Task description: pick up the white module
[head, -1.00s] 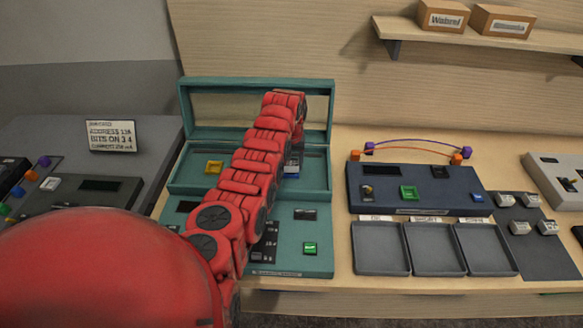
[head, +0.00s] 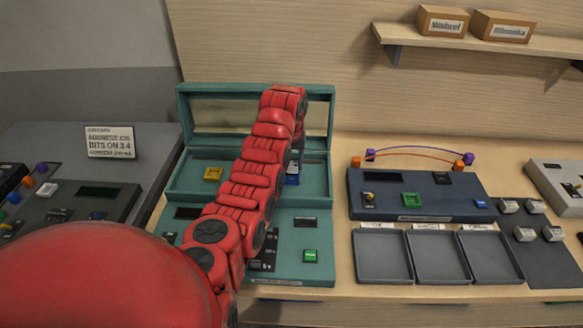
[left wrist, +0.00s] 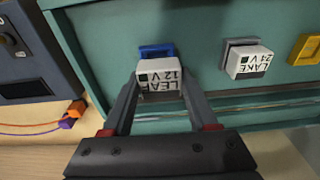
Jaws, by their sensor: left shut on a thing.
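In the left wrist view, my left gripper (left wrist: 160,84) is shut on a white module (left wrist: 160,78) marked LEAF 12 V. The module is at a blue socket (left wrist: 156,51) on the teal console; I cannot tell whether it is seated or clear of it. A second white module (left wrist: 250,62), marked LAKE 24 V, sits on the same panel beside it, apart from my fingers. In the head view my red left arm reaches across the teal console (head: 326,240) and hides much of the gripper. The blue socket (head: 292,180) shows just right of the arm. My right gripper is not in view.
A yellow socket (head: 213,174) is on the teal panel, and the raised teal frame (head: 256,88) stands behind. To the right are a dark blue console (head: 420,208) with cables, grey trays (head: 382,257) and several small white blocks (head: 525,234). A shelf with boxes hangs above.

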